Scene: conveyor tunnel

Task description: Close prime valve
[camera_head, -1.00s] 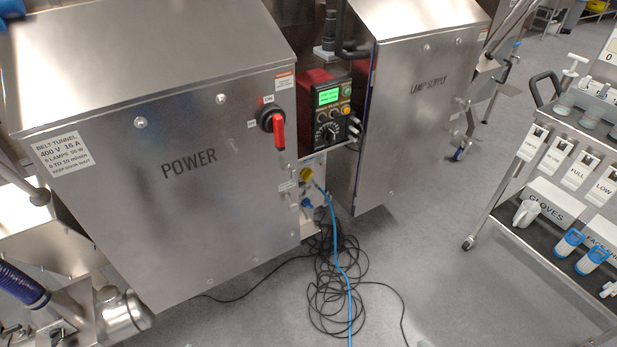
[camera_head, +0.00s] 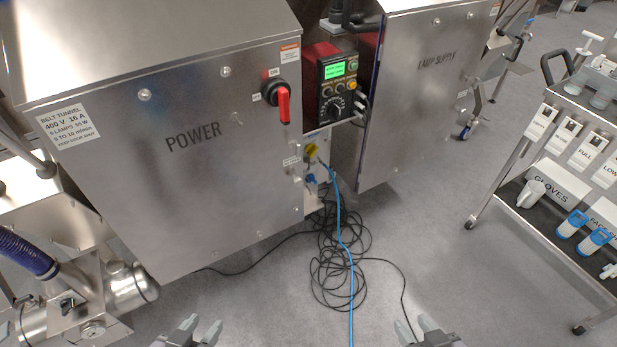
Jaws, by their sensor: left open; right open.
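No label reading prime valve can be made out. A yellow knob (camera_head: 311,150) and a blue fitting (camera_head: 310,179) sit on a small panel low between the two steel cabinets. A blue hose (camera_head: 340,220) runs from beside the yellow knob down to the floor. Metal pipework with a small handle (camera_head: 68,303) shows at the lower left. My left gripper (camera_head: 203,328) is open and empty at the bottom edge, left of the hose. My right gripper (camera_head: 414,328) is open and empty at the bottom edge, right of the hose. Both are well apart from the panel.
The POWER cabinet (camera_head: 190,190) has a red rotary switch (camera_head: 283,103). A control box (camera_head: 337,88) with a lit green screen stands beside the LAMP SUPPLY cabinet (camera_head: 420,110). Black cable (camera_head: 325,285) lies coiled on the floor. A stocked cart (camera_head: 545,240) is at the right; floor between is free.

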